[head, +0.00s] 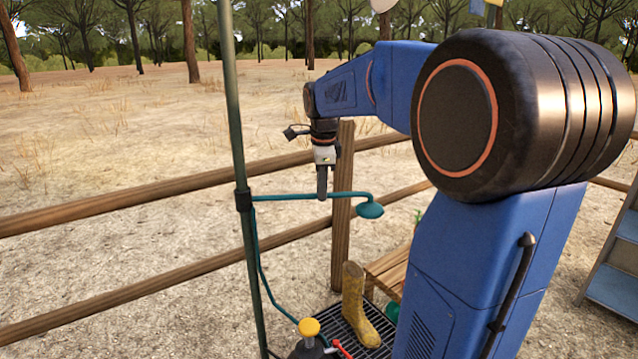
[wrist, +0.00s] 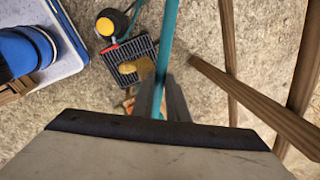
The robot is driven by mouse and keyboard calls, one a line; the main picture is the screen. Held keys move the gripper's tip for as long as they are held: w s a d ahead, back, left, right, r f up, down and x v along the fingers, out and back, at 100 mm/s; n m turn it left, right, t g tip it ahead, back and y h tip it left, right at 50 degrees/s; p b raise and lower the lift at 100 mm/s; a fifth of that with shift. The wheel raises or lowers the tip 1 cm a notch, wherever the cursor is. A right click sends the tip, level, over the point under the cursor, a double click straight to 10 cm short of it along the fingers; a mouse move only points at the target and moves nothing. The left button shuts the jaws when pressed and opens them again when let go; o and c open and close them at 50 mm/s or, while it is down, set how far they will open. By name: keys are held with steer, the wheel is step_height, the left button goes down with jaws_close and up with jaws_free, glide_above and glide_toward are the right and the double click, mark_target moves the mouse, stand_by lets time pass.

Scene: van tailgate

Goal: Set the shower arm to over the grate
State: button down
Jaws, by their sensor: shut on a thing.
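The teal shower arm (head: 285,197) runs out from a dark green post (head: 235,150) to a round teal shower head (head: 370,210). My gripper (head: 322,190) reaches down from above and is shut on the arm between the post and the head. In the wrist view the shower arm (wrist: 170,35) passes between the fingers of my gripper (wrist: 162,103); the shower head is hidden there. The dark grate (head: 372,342) lies on the ground below, and the grate (wrist: 145,45) shows left of the arm in the wrist view. A yellow boot (head: 358,305) stands on it.
A teal hose (head: 262,270) hangs by the post. A dark container with a yellow knob (head: 309,327) and red lever stands beside the grate. A wooden bench (head: 388,268) is behind it. A wooden fence post (head: 342,220) and rails stand behind the arm. Shelves (head: 615,260) are at right.

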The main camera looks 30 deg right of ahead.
steer(key=shift+s+a+m, duration=0.3)
steer(key=shift+s, duration=0.2)
steer(key=shift+s+a+m, duration=0.3)
steer(key=shift+s, duration=0.2)
steer(key=c, duration=1.7)
jaws_free()
steer(key=shift+r, duration=0.1)
steer(key=s+r, duration=0.1)
steer(key=r, duration=0.4)
steer(key=s+a+r, duration=0.1)
steer(key=r, duration=0.5)
steer(key=a+r, duration=0.1)
steer(key=r, duration=0.5)
steer(key=shift+s, duration=0.4)
